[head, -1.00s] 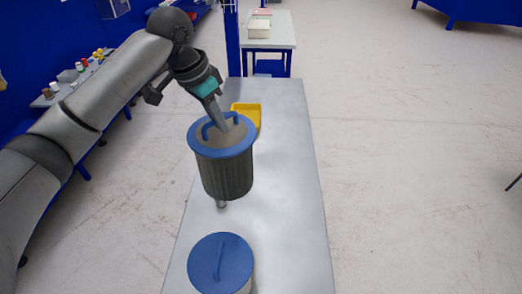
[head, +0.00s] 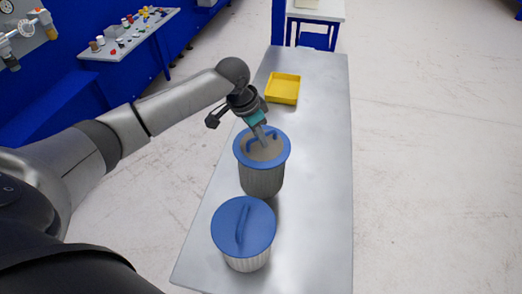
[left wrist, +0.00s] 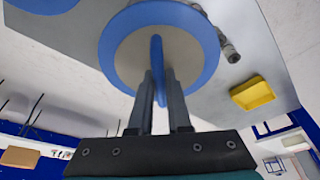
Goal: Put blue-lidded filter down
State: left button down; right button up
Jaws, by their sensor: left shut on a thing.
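My left gripper (head: 265,141) is shut on the blue handle of a filter with a blue rim and a tan-grey top. This blue-lidded filter (head: 262,178) has a grey ribbed body and hangs upright below the gripper, over the table. I cannot tell whether its base touches the table. In the left wrist view the fingers (left wrist: 160,92) sit on either side of the handle, over the filter's round top (left wrist: 118,52). A second filter with a full blue lid (head: 230,222) and a pale ribbed body stands on the table in front. My right gripper is not in view.
The grey table (head: 318,170) has free room to the right and behind. A yellow tray (head: 283,89) lies farther back. A grey metal fitting (left wrist: 226,46) shows beside the held filter in the left wrist view. A side bench (head: 128,40) with small items stands at the left.

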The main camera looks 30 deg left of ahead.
aim_at(258, 146)
pick_arm(q)
jog(key=shift+w+f, duration=0.1)
jog(key=shift+f, duration=2.95)
jog(key=shift+f, duration=0.15)
jog(key=c, duration=0.9)
grip_release()
jog(key=shift+o, duration=0.2)
jog(key=v, duration=1.2)
